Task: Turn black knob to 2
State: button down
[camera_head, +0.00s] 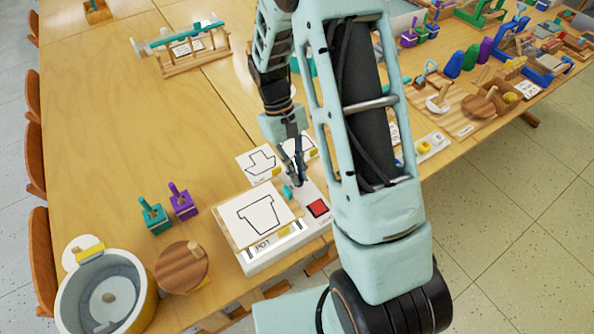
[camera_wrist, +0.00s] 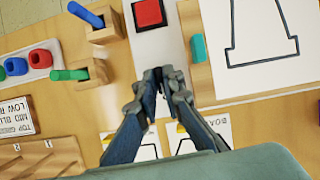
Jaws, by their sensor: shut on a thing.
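My gripper (camera_head: 298,182) points down at the white panel (camera_head: 310,194) beside the pot drawing board. In the wrist view its dark fingertips (camera_wrist: 166,74) are close together over the same panel (camera_wrist: 164,48), shut on the black knob. The knob is mostly hidden by the dark fingertips, so its pointer and number marks cannot be read. A red square button (camera_wrist: 149,13) sits on the panel beyond the fingertips; it also shows in the head view (camera_head: 317,208). A teal peg (camera_wrist: 198,48) is just right of the fingertips in the wrist view.
The pot drawing board (camera_head: 262,220) lies left of the panel. Drawing cards (camera_head: 259,161) lie behind it. Teal (camera_head: 153,215) and purple (camera_head: 182,202) handled blocks, a round wooden disc (camera_head: 182,267) and a bucket (camera_head: 106,295) stand left. The table's middle left is clear.

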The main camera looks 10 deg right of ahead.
jog(key=shift+m, duration=0.3)
jog(key=c, duration=2.1)
grip_release()
jog(key=v, duration=1.2)
jog(key=shift+d, duration=0.1)
